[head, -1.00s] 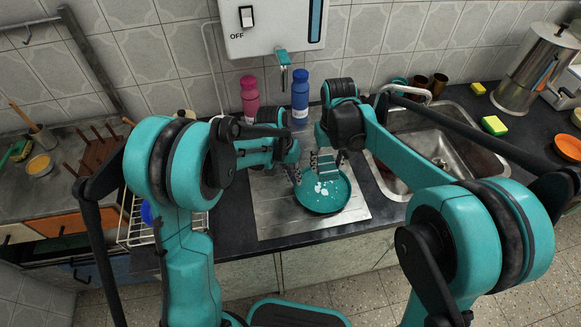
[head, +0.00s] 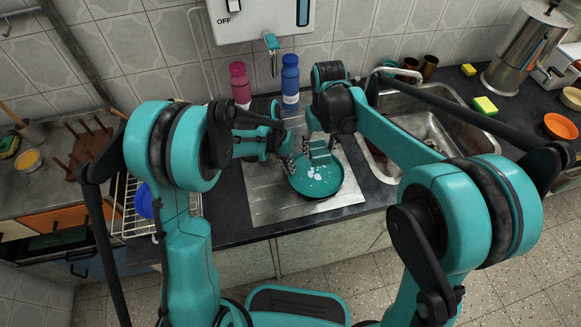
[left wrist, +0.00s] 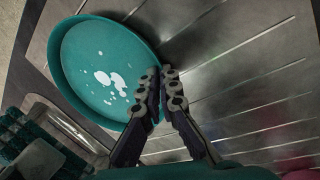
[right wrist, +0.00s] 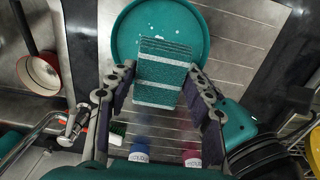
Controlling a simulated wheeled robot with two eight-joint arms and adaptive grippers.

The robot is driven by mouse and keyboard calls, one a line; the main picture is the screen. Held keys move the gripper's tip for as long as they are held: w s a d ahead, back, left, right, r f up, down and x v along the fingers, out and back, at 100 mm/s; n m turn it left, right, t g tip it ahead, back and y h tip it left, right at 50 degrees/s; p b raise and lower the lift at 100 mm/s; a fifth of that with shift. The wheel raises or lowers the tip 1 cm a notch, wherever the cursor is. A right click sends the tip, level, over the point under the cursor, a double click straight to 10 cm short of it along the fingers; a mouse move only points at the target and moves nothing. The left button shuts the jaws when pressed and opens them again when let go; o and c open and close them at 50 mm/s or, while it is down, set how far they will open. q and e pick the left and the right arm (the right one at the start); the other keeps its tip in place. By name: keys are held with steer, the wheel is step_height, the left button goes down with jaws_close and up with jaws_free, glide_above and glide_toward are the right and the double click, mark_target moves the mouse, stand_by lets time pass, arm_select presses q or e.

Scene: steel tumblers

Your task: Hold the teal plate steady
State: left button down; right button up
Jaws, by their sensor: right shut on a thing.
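The teal plate (head: 318,184) lies on the steel drainboard, with several white patches on its face. It also shows in the left wrist view (left wrist: 80,60) and the right wrist view (right wrist: 125,45). My left gripper (left wrist: 161,76) is at the plate's rim, one finger over the plate's edge and one outside it. Its fingertips are close together; whether they press the rim is unclear. My right gripper (right wrist: 160,85) is shut on a green sponge block with pale stripes (right wrist: 160,72), held over the plate's near part in that view. Contact between sponge and plate is unclear.
The steel drainboard (head: 265,200) has bare room around the plate. A pink bottle (head: 240,85) and a blue bottle (head: 290,82) stand behind. The sink basin (head: 415,135) is right of the plate. A wire rack (head: 130,215) stands left.

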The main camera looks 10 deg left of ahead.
stand_by(0.3)
steer(key=shift+s+d, duration=0.2)
steer(key=shift+s, duration=0.25)
steer(key=shift+s+d, duration=0.2)
steer(key=shift+s, duration=0.25)
steer(key=shift+w+f, duration=0.1)
glide_toward(315, 170)
steer(key=shift+s+d+f, duration=0.2)
steer(key=shift+s+f, duration=0.35)
steer(key=shift+f, duration=0.3)
steer(key=shift+s+d+f, duration=0.2)
steer(key=shift+s+f, duration=0.4)
steer(key=shift+f, duration=0.25)
steer(key=shift+s+d+f, duration=0.2)
steer(key=shift+s+f, duration=0.35)
steer(key=shift+f, duration=0.3)
steer(key=shift+f, duration=0.65)
steer(key=shift+w+a, duration=0.35)
steer(key=shift+w, duration=0.5)
steer(key=shift+w+a, duration=0.3)
steer(key=shift+w, duration=0.55)
